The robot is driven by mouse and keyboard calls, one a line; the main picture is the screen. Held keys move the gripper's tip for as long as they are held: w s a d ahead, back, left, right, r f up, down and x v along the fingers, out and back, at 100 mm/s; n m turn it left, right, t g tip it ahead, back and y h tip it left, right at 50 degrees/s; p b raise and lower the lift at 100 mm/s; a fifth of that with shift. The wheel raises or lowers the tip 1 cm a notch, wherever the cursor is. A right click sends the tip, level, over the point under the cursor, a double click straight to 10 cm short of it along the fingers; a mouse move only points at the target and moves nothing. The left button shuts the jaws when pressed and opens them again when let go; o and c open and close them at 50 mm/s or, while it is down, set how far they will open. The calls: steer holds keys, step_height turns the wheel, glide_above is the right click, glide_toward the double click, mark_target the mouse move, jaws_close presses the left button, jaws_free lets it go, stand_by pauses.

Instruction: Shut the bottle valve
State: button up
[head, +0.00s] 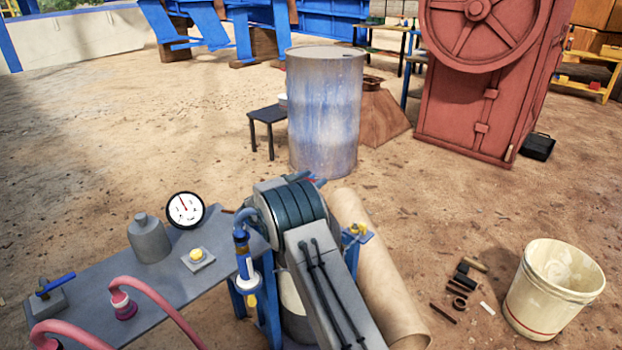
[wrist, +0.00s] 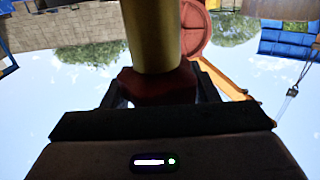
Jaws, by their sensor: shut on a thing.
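In the wrist view, my gripper (wrist: 156,88) has its two dark fingers on either side of a dark red knob-like piece (wrist: 155,84) and is shut on it. A brass-yellow cylinder (wrist: 150,35) adjoins the red piece, on the side away from my gripper's body. I cannot tell for certain whether the red piece is the bottle valve. In the head view, my grey arm hides the gripper and its grip. A pale cylinder (head: 292,298), possibly the bottle, shows partly behind my arm beside a blue stand (head: 270,320).
A grey bench (head: 95,290) at left carries a dial gauge (head: 185,210), a grey bottle-shaped piece (head: 150,240), pink hoses (head: 165,305) and a blue-handled valve (head: 55,285). A drum (head: 325,110) stands behind. A bucket (head: 553,290) and loose parts (head: 462,282) lie right.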

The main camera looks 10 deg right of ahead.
steer(key=o, duration=1)
steer(key=shift+c, duration=0.2)
step_height(320, 180, up, 5)
steer(key=shift+d+f+p, duration=0.1)
steer(key=shift+d+p, duration=0.05)
steer(key=shift+p, duration=0.55)
steer(key=s+d+r+p, duration=0.1)
steer(key=s+d+r, duration=0.5)
steer(key=d, duration=0.3)
steer(key=shift+d, duration=0.35)
steer(key=shift+s+r, duration=0.1)
